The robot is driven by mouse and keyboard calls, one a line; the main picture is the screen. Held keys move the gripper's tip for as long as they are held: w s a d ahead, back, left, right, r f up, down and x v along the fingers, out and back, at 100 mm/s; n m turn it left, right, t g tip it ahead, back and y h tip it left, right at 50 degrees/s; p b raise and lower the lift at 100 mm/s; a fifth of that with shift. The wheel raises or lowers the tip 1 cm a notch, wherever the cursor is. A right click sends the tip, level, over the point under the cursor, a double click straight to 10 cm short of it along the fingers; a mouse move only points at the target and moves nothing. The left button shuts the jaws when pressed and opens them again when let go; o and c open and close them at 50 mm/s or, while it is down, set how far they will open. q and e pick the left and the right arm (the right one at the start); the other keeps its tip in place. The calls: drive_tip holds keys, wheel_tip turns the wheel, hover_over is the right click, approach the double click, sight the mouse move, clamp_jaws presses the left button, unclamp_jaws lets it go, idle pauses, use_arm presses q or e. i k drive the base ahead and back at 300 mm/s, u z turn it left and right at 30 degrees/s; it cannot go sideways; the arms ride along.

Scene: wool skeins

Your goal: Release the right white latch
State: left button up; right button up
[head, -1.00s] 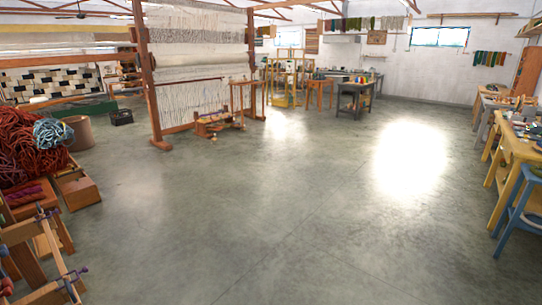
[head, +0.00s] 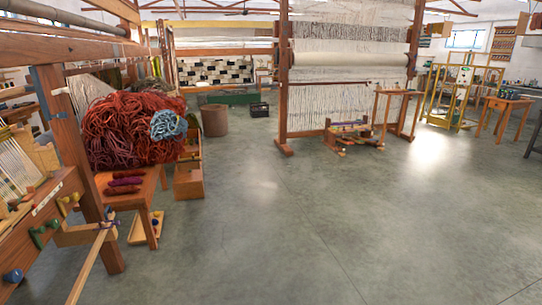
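No white latch can be made out for certain in the head view. A small pale piece (head: 60,91) sticks out by the blue band on the wooden post (head: 68,140) at the left, too small to identify. A pale strip (head: 46,198) lies along the wooden frame at the left edge, and I cannot tell whether it is part of a latch. Neither of my grippers is in view.
A large heap of red wool (head: 125,130) with a blue-grey skein (head: 168,125) sits at the left, above a wooden bench (head: 150,185). A tall loom (head: 283,80) stands at the back. The grey concrete floor (head: 300,230) is open in the middle and right.

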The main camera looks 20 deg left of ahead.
sight(67, 89)
drive_tip(key=u, duration=0.85)
drive_tip(key=i, duration=1.2)
drive_tip(key=u, duration=0.9)
drive_tip(key=i, duration=0.6)
drive_tip(key=z, duration=0.75)
drive_tip(key=i, duration=1.7)
drive_tip(key=u, duration=0.65)
